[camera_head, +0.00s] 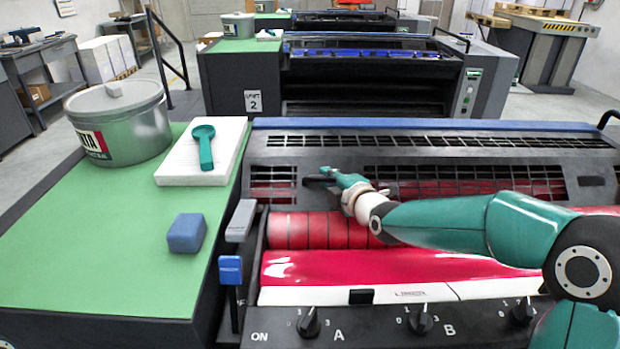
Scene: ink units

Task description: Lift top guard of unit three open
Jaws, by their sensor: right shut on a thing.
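The top guard (430,141) of the nearest unit is a dark grey slotted cover with a blue strip along its back edge. It lies across the back of the machine, and red rollers show through its slots and below its front edge. My right gripper (322,180) is shut at the left part of the guard's front, on the guard. The exact grip point is small and partly hidden by the fingers. The teal and white right arm comes in from the right and hides part of the rollers. My left gripper is not in view.
Below the guard are a red ink roller (340,268) and a control panel (390,323) with knobs. On the green top (90,260) at left stand a can (140,140), a white pad (180,165) with a teal scoop (204,147), and a blue block (187,232). Unit two (370,75) stands behind.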

